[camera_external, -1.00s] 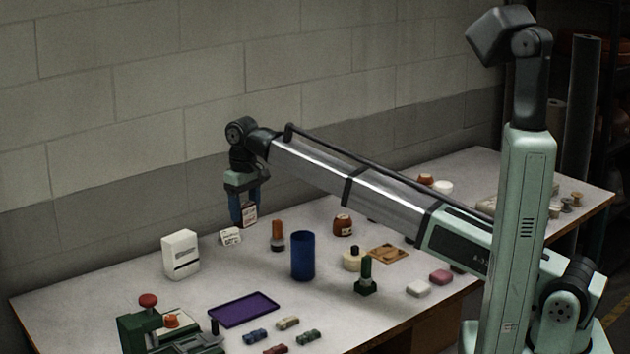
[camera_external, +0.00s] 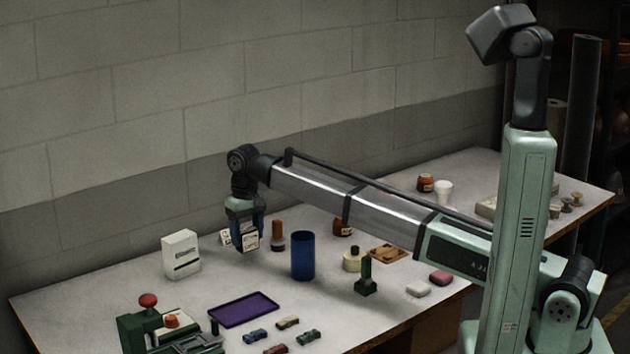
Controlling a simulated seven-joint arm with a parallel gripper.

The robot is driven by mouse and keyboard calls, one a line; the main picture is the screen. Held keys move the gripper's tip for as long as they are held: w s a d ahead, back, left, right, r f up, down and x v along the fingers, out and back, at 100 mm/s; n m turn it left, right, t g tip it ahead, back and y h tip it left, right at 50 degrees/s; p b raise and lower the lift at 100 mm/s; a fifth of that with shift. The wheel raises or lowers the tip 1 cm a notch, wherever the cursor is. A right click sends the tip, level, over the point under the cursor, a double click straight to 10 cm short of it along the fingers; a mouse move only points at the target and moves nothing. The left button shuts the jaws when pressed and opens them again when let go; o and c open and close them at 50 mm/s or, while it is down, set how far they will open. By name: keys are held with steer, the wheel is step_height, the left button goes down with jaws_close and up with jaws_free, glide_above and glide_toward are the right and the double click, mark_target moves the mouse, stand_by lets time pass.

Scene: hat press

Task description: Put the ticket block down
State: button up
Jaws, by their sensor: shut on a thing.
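My gripper (camera_external: 247,246) is shut on the ticket block (camera_external: 250,241), a small white block with a dark reddish-brown edge and printing on its face. The block hangs upright between the blue fingers, low over the back of the table. I cannot tell whether its lower edge touches the tabletop. A small white card (camera_external: 225,238) stands just behind and left of the gripper, partly hidden by it.
A white box (camera_external: 181,254) stands to the left. A purple tray (camera_external: 243,309) lies in front, with bare table (camera_external: 222,279) between it and the gripper.

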mark_target(248, 243)
steer(key=shift+f, duration=1.4)
steer(key=shift+f, duration=0.1)
steer(key=o, duration=1.1)
steer(key=shift+c, duration=0.2)
step_height(248, 243, up, 12)
steer(key=shift+r, duration=0.15)
steer(key=shift+o, duration=1)
